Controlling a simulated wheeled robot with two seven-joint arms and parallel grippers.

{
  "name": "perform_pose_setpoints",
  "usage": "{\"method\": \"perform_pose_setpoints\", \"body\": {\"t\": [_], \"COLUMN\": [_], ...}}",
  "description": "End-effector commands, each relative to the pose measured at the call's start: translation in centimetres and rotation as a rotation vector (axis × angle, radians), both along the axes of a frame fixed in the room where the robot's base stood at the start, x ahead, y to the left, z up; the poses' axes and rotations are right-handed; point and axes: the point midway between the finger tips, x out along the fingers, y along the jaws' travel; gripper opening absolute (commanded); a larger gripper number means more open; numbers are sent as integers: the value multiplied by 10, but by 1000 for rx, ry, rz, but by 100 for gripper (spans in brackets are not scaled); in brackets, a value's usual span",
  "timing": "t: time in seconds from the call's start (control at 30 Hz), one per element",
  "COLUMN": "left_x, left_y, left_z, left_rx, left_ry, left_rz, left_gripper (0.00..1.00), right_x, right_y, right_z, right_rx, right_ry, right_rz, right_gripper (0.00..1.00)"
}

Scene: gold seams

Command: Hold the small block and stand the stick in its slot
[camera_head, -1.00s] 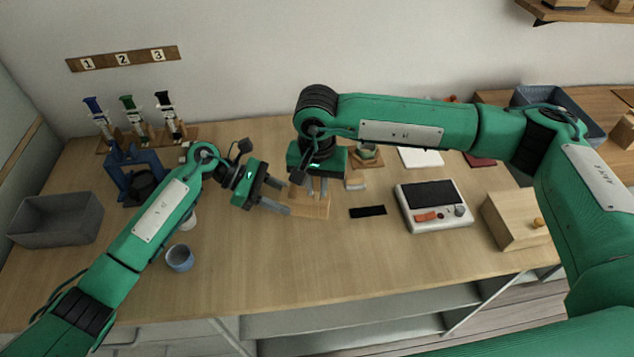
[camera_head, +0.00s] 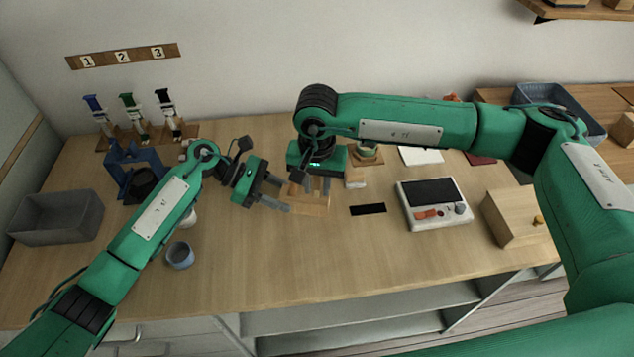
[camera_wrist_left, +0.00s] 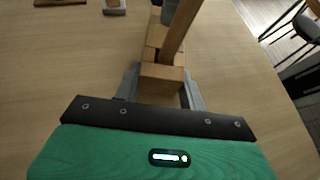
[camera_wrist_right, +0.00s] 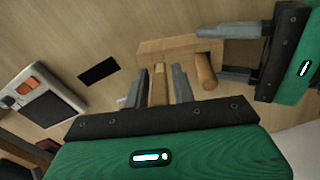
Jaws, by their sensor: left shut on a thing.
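My left gripper (camera_head: 277,194) is shut on a small wooden block (camera_wrist_left: 160,84). A longer wooden piece (camera_wrist_right: 155,50) lies against the block's far side in the left wrist view. A wooden stick (camera_wrist_left: 181,35) rises from beside the held block, its foot close to a dark gap; I cannot tell whether it sits inside the slot. The stick also shows in the right wrist view (camera_wrist_right: 207,72), beside my right fingers. My right gripper (camera_head: 317,186) is pointing down over the wood, its fingers apart. Wood shows between them, but nothing looks clamped.
A black strip (camera_head: 368,209) and a console with a screen (camera_head: 433,205) lie to the right. A wooden box (camera_head: 515,217) stands farther right. A blue cup (camera_head: 180,256) and a grey bin (camera_head: 57,218) are at the left. The front table middle is clear.

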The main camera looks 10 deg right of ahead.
Motion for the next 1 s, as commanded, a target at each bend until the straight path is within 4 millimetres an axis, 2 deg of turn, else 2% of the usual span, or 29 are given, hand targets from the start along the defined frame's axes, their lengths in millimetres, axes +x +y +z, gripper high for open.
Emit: {"method": "perform_pose_setpoints", "body": {"t": [0.07, 0.6, 1.0], "left_x": [0, 0, 0], "left_y": [0, 0, 0], "left_z": [-1, -1, -1], "left_rx": [1, 1, 1], "left_ry": [1, 1, 1], "left_rz": [0, 0, 0], "left_gripper": [28, 28, 28], "right_x": [0, 0, 0], "right_y": [0, 0, 0], "right_z": [0, 1, 22], "right_rx": [0, 0, 1], "right_ry": [0, 0, -1], "right_rz": [0, 0, 0], "right_gripper": [40, 40, 40]}}
